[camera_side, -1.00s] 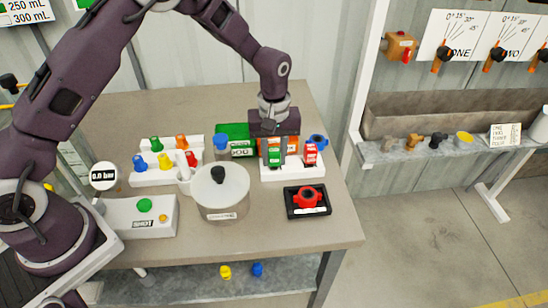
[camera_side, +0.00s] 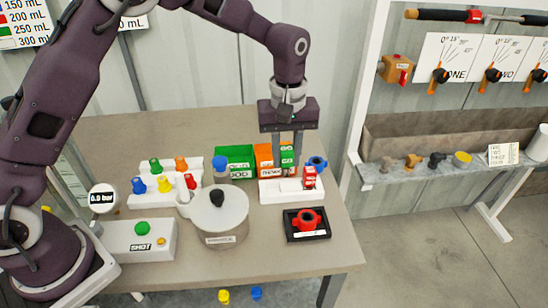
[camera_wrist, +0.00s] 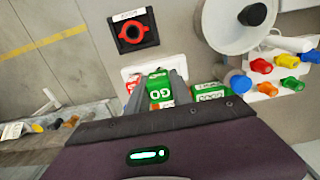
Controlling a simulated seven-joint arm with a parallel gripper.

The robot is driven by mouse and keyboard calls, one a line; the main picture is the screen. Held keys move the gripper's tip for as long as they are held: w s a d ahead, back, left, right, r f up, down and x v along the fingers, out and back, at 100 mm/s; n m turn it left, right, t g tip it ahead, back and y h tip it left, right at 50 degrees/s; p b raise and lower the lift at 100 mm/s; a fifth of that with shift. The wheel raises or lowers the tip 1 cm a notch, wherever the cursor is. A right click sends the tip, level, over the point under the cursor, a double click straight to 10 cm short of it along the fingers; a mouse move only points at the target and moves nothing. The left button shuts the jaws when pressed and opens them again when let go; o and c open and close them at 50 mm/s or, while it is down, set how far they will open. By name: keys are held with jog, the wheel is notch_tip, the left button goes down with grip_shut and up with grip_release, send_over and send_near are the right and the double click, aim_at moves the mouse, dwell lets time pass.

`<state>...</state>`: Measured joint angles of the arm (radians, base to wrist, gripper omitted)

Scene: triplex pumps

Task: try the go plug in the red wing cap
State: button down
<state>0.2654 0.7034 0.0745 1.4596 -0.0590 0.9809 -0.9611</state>
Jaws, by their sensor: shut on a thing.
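The red wing cap (camera_side: 307,220) sits in a black square holder at the front right of the table, its round opening facing up. It also shows at the top of the wrist view (camera_wrist: 136,33). My gripper (camera_side: 287,155) is shut on the green go plug (camera_side: 287,158), whose GO label shows in the wrist view (camera_wrist: 160,90). The plug is held above the white gauge stand (camera_side: 280,194), behind the cap and apart from it. The red gauge (camera_side: 309,178) stands at the right of the stand. The plug's lower end is hard to make out.
A green bin (camera_side: 235,154) and an orange bin (camera_side: 264,153) stand behind the stand. A blue cap (camera_side: 317,163) lies to its right. A white pot (camera_side: 219,218) with a black knob stands left of the cap. A white rack (camera_side: 150,198) holds several coloured caps. The table's right edge is close to the holder.

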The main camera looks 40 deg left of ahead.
jog(key=s+d, duration=0.2)
jog(key=d, duration=0.6)
jog(key=shift+s+f, duration=0.15)
jog(key=shift+f, duration=2.85)
jog(key=shift+f, duration=1.3)
jog(key=c, duration=1.1)
grip_release()
jog(key=shift+o, duration=0.2)
